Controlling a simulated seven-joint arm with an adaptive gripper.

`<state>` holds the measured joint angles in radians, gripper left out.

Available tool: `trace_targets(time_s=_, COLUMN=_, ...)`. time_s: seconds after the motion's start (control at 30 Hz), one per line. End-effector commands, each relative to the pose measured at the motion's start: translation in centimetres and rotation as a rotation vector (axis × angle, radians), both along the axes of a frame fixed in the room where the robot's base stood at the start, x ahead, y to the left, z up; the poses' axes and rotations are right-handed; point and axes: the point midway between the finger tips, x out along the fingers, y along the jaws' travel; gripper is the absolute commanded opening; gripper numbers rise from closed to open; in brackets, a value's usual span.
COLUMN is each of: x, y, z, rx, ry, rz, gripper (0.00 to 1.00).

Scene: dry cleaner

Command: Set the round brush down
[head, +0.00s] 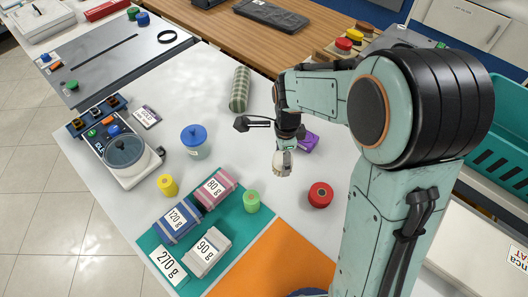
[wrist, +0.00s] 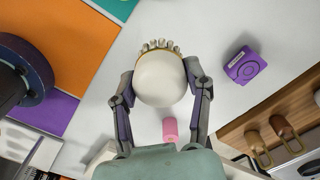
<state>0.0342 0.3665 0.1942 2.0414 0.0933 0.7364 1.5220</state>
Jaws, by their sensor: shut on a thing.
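The round brush (head: 282,164) has a pale cream round body. In the wrist view the brush (wrist: 160,80) shows a tan rim and a row of pale bristles at its far edge. My gripper (head: 283,148) points down and is shut on the brush. In the wrist view its two fingers (wrist: 160,88) press on opposite sides of the body.
A red spool (head: 320,195), a green spool (head: 252,201) and a purple object (head: 308,141) are near. A pink cylinder (wrist: 170,128) lies close below the fingers in the wrist view. Labelled weight bags stand on the teal mat (head: 262,222). A blue-lidded jar (head: 194,140) stands left.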

Motion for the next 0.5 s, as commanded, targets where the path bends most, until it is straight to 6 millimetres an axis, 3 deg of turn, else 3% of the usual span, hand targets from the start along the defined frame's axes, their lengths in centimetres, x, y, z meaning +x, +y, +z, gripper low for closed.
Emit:
trace_targets(time_s=0.17, x=0.5, y=2.3, z=-0.5, rx=0.001, ry=0.002, rz=0.063, gripper=0.12)
trace_targets(time_s=0.5, x=9.1, y=3.9, z=-4.8, rx=-0.001, ry=0.004, rz=0.065, gripper=0.12)
